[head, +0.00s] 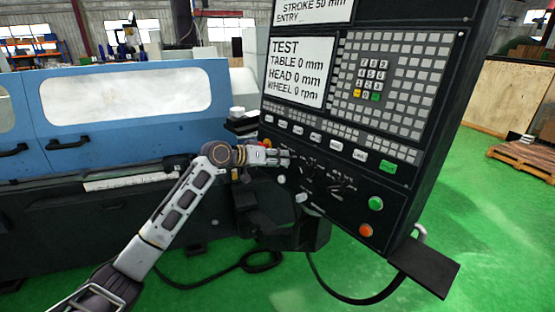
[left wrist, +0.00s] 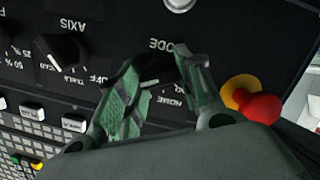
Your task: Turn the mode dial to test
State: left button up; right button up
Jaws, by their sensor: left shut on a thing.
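The black control panel (head: 330,165) fills the middle of the head view. My left gripper (head: 284,158) reaches its lower left part from the left and hides the mode dial there. In the left wrist view my left gripper (left wrist: 160,78) has its two fingers on either side of the black mode dial (left wrist: 152,77), shut on it. The dial is mostly hidden, with a white mark showing between the fingers. The MODE label and part of HOME appear upside down beside it. The screen (head: 297,72) reads TEST, with table, head and wheel at 0. My right gripper is not in view.
A red stop button on a yellow base (left wrist: 257,104) is close beside the gripper. The axis dial (left wrist: 62,48) lies on the other side. Green (head: 376,203) and orange (head: 366,230) buttons sit lower right on the panel. The blue grinder (head: 130,135) stands behind my arm.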

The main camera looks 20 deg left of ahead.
pick_arm(q)
jog(key=shift+f, duration=0.2)
jog(key=o, duration=1)
jog(key=v, duration=1.2)
jog(key=shift+r, duration=0.15)
jog(key=shift+r, duration=0.1)
